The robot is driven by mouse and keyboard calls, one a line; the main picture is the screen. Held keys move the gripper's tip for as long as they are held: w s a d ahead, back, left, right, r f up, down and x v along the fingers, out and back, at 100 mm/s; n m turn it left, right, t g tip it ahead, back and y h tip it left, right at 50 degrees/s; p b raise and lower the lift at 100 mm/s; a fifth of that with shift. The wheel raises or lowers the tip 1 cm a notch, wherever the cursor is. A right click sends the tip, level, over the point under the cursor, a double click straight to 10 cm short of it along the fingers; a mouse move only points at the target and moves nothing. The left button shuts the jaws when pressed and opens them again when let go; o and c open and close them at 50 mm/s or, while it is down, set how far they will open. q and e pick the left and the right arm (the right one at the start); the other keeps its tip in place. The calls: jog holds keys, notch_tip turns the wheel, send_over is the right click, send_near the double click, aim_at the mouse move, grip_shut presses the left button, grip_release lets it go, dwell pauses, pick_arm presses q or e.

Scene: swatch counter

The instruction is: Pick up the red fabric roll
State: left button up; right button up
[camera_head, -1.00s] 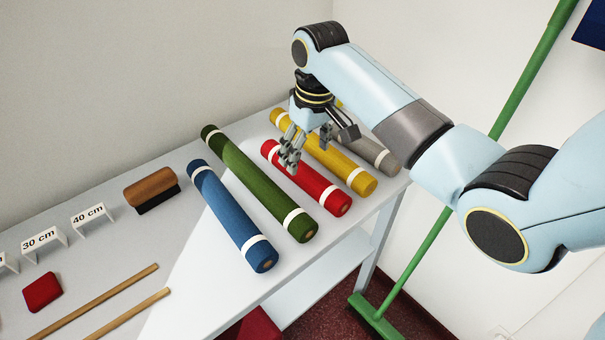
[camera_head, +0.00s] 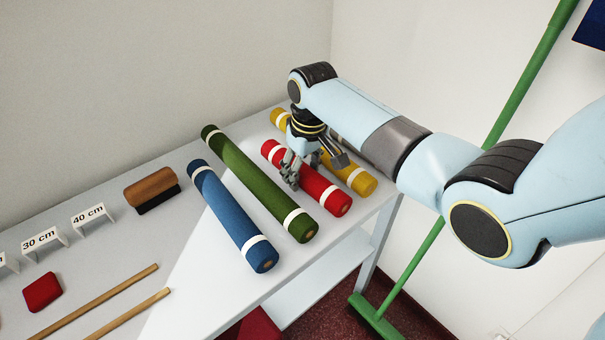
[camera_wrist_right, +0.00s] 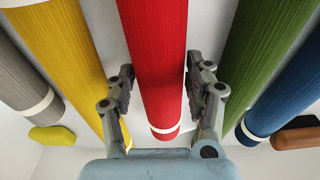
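The red fabric roll (camera_head: 325,193) lies on the counter between the green roll (camera_head: 257,180) and the yellow roll (camera_head: 359,181), with white bands near its ends. My right gripper (camera_head: 303,168) is down at the red roll, over its middle part. In the right wrist view the red roll (camera_wrist_right: 157,55) runs between the two open fingers of the gripper (camera_wrist_right: 158,88), one on each side. Small gaps show between the fingers and the roll. The left gripper does not show.
A blue roll (camera_head: 231,216) lies left of the green one. A grey roll (camera_wrist_right: 25,75) lies beyond the yellow roll. A brush (camera_head: 151,189), a red block (camera_head: 42,292), wooden sticks (camera_head: 120,315) and length signs (camera_head: 88,216) lie further left. A green broom (camera_head: 440,222) leans at the right.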

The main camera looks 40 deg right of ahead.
jog(key=c, duration=0.9)
